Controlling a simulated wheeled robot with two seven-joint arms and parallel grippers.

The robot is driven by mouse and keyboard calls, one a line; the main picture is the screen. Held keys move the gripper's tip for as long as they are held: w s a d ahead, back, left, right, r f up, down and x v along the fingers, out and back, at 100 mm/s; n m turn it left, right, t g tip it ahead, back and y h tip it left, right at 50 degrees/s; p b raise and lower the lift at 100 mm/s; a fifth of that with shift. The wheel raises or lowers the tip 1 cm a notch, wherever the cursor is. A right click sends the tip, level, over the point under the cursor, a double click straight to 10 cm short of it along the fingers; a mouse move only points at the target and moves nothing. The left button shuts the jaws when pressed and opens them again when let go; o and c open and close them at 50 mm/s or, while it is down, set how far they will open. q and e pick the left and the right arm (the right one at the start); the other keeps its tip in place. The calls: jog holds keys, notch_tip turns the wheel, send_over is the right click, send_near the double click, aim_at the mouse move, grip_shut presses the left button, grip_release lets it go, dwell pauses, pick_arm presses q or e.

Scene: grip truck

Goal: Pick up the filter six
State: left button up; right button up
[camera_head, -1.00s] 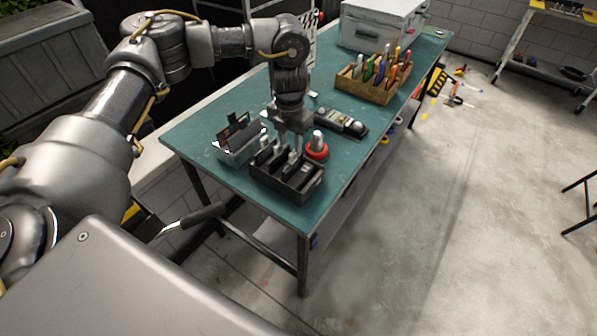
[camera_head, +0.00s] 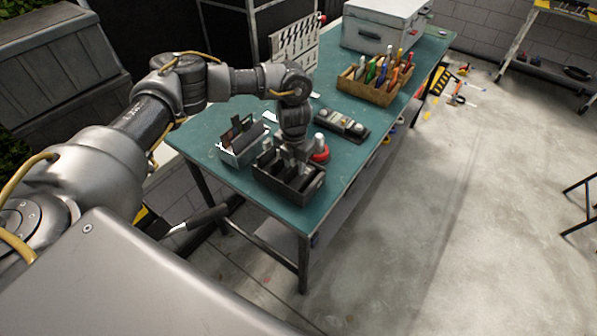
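A black box (camera_head: 298,200) with upright slots stands near the front corner of the green table. Several dark filters (camera_head: 270,162) stand in it. I cannot tell which one is filter six. My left gripper (camera_head: 294,162) points down at the box, with its fingers among the filters. The fingers are small and partly hidden by the wrist and the box, so I cannot tell whether they are open or shut on a filter. My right gripper is not in view.
On the green table (camera_head: 343,180), a grey case (camera_head: 243,158) with dark plates stands left of the box. A red-based object (camera_head: 321,154) and a dark device (camera_head: 342,124) stand behind it. A wooden marker crate (camera_head: 366,92) and a metal case (camera_head: 372,28) are farther back.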

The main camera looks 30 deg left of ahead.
pick_arm(q)
grip_shut()
